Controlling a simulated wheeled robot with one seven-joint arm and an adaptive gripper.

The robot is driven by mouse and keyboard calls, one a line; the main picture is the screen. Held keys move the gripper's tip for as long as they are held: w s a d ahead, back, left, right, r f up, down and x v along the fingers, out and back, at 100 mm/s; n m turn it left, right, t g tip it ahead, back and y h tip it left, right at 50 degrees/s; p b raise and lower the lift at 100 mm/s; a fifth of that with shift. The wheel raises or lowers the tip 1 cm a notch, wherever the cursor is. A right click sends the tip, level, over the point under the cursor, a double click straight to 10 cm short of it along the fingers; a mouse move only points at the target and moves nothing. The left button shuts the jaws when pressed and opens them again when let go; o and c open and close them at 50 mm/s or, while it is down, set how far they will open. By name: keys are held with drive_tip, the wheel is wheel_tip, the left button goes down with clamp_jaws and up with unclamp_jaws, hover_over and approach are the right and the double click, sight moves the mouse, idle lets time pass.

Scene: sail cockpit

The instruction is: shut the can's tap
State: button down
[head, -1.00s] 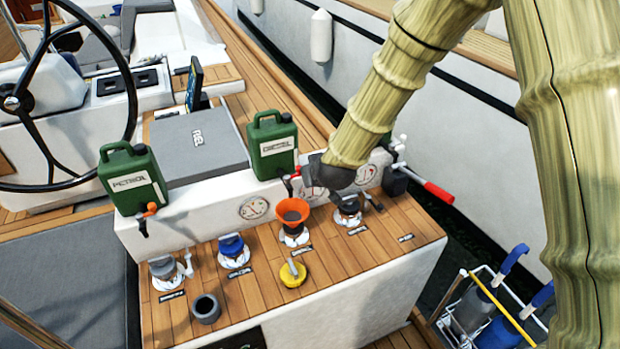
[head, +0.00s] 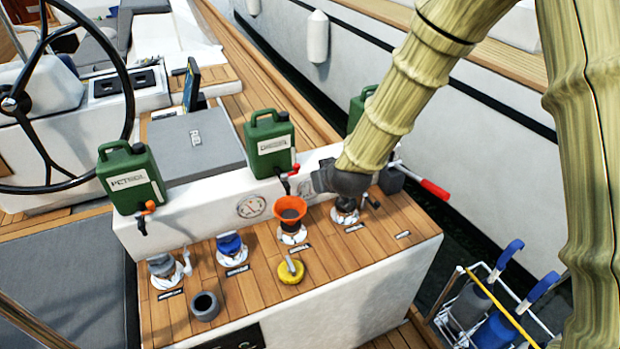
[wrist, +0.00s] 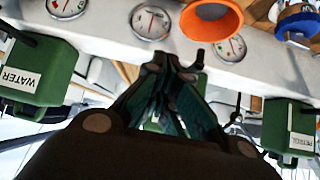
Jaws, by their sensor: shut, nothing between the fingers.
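The green diesel can (head: 270,145) stands on the white ledge in the head view. Its tap (head: 288,183) hangs at the front lower right, with a red lever and dark spout; I cannot tell how far the lever is turned. My gripper (head: 318,181) is shut and empty, just right of this tap, with a small gap in the picture. In the wrist view, my gripper's dark fingers (wrist: 172,75) come together below the gauges. A small dark spout (wrist: 200,60) shows just right of the fingertips. The diesel can is largely hidden there behind my gripper.
A petrol can (head: 130,180) with an orange-levered tap stands left. A water can (wrist: 40,75) shows in the wrist view. An orange funnel (head: 290,210), filler caps and a loose yellow cap (head: 291,271) occupy the wooden deck. A red-handled lever (head: 425,185) sticks out right.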

drive_tip(key=d+b+v, duration=0.1)
drive_tip(key=b+v, duration=0.1)
drive_tip(key=v, duration=0.6)
drive_tip(key=shift+r, duration=0.2)
idle(0.4)
